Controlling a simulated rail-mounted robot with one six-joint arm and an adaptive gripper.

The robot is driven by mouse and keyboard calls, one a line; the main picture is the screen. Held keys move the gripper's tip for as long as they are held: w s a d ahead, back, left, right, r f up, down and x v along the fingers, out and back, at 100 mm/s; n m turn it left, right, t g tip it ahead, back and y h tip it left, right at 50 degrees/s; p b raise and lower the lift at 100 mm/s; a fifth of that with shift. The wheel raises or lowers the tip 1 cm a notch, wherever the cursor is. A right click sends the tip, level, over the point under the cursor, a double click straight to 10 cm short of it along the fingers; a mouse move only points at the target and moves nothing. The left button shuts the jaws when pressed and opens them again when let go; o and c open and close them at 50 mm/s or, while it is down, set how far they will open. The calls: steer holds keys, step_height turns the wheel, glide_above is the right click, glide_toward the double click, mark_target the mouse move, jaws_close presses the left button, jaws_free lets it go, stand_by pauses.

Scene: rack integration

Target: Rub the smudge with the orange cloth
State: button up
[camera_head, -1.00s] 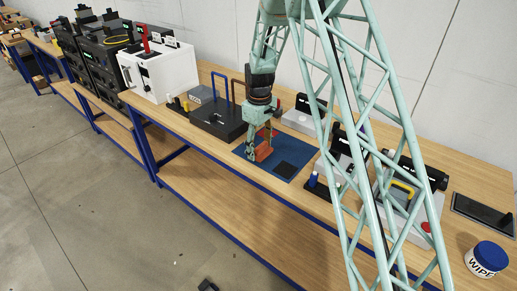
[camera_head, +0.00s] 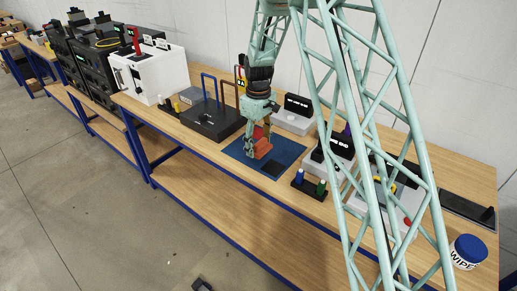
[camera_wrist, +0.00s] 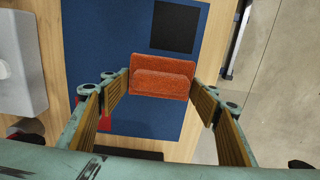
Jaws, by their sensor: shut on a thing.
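My gripper (camera_head: 257,142) is low over the blue mat (camera_head: 288,149) on the bench, shut on the orange cloth (camera_head: 264,149). In the wrist view the cloth (camera_wrist: 162,78) is a ridged orange block between the two fingers of my gripper (camera_wrist: 160,92). Whether it touches the mat is unclear. A flat dark square (camera_head: 272,170) lies on the mat beside the cloth, toward the bench's front edge; it also shows above the cloth in the wrist view (camera_wrist: 174,27). I cannot make out a distinct smudge.
A black box with hoops (camera_head: 213,121) stands left of the mat. A grey device (camera_head: 292,119) is behind it. A holder with blue and green items (camera_head: 309,185) is to the right. A white tub with a blue lid (camera_head: 467,254) is at the far right.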

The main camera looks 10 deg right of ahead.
steer(key=shift+r+p, duration=0.7)
steer(key=shift+r, duration=1.4)
steer(key=o, duration=0.4)
steer(key=shift+c, duration=0.2)
steer(key=c, duration=0.3)
